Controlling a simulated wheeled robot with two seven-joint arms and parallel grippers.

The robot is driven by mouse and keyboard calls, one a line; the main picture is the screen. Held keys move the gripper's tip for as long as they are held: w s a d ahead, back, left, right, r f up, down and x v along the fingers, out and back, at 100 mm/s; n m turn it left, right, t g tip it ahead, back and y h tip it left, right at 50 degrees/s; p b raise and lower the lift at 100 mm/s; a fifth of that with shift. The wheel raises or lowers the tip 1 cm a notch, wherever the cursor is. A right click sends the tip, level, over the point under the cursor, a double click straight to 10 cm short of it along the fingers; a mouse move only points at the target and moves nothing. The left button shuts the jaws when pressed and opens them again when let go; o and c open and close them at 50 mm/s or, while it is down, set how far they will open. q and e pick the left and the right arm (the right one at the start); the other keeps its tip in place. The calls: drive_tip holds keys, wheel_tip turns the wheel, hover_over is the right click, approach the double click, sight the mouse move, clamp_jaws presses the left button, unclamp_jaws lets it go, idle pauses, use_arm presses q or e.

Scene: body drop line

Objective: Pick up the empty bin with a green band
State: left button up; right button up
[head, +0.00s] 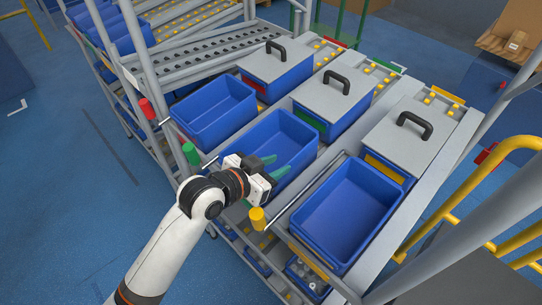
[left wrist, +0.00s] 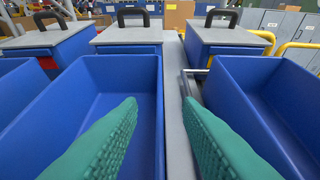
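The middle open blue bin (head: 287,128) is empty and sits at the front of the lane with the green knob (head: 190,153). Its front is mostly hidden by my gripper, so I cannot clearly see a band on it. My left gripper (head: 276,167), with green ribbed fingers, is open and empty at this bin's near side. In the left wrist view, the left finger (left wrist: 105,140) overlaps the middle bin's interior (left wrist: 120,85), and the right finger (left wrist: 215,140) overlaps the grey divider and the right bin. I cannot tell whether they touch. My right gripper is not in view.
Open empty blue bins stand left (head: 213,107) and right (head: 345,212). Behind stand lidded bins with black handles and red, green (head: 310,122) and yellow bands. A yellow knob (head: 257,218) and metal bar lie close to my gripper. Yellow railing (head: 470,205) stands right; open floor is left.

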sight(294, 157)
use_arm(q)
drive_tip(key=shift+x, duration=1.25)
drive_tip(key=shift+w+d+f+p, duration=0.1)
drive_tip(key=shift+w+d+p, duration=0.25)
drive_tip(key=shift+w+d, duration=0.15)
drive_tip(key=p+x, duration=0.1)
drive_tip(key=x, duration=0.2)
drive_tip(key=shift+w+d+f, duration=0.3)
drive_tip(key=shift+w+d, duration=0.05)
drive_tip(key=c, duration=0.5)
clamp_jaws()
use_arm(e)
drive_tip(key=shift+w+d+r, duration=0.25)
drive_tip(key=shift+r, duration=0.25)
drive_tip(key=shift+w+d+r, duration=0.2)
drive_tip(key=shift+w+r, duration=0.05)
drive_tip(key=shift+r, duration=0.2)
use_arm(q)
drive_tip(key=shift+r, duration=0.1)
